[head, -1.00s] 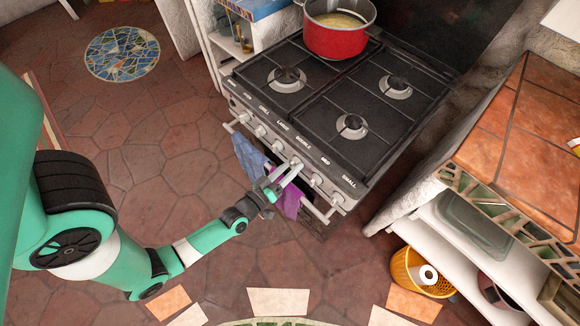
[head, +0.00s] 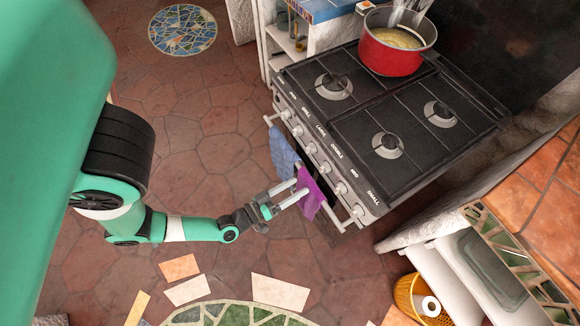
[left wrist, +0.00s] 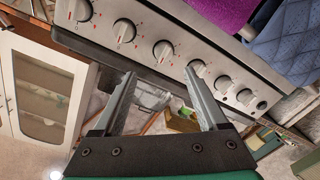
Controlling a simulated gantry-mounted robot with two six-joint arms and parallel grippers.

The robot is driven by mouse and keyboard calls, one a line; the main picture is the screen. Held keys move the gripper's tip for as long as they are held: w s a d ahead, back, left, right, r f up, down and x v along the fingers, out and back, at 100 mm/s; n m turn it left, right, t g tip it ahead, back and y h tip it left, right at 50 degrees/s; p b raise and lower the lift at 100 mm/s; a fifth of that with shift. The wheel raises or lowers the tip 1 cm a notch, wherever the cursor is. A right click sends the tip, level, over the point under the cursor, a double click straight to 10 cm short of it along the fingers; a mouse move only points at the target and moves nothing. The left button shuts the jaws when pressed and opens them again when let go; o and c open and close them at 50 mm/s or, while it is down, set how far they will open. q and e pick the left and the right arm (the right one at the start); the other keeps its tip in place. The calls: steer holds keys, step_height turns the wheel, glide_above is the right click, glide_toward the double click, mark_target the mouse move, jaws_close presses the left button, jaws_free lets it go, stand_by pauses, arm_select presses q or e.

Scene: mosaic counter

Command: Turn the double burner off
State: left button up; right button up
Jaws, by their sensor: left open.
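The stove (head: 430,170) has a row of several grey knobs along its front, with word labels on the edge above. The knob by the label that reads DOUBLE (head: 325,167) is near the middle right of the row. My left gripper (head: 298,190) is open and empty in front of the stove, apart from the knobs. In the left wrist view one knob (left wrist: 163,50) lies between and beyond the two fingertips (left wrist: 160,74). I cannot tell its exact setting. No flame shows on the visible burners. My right gripper is not in view.
A purple towel (head: 309,197) and a blue towel (head: 283,150) hang from the oven rail close to my left gripper. A red pot (head: 392,58) stands on the back burner. A tiled counter (head: 545,165) with shelves is at the right. The floor in front is open.

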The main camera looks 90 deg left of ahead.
arm_select(q)
steer(key=shift+s+d+f+p, duration=0.1)
steer(key=shift+s+p, duration=0.1)
steer(key=shift+s, duration=0.2)
steer(key=shift+s+d+f+p, duration=0.1)
steer(key=shift+s+p, duration=0.1)
steer(key=shift+s, duration=0.15)
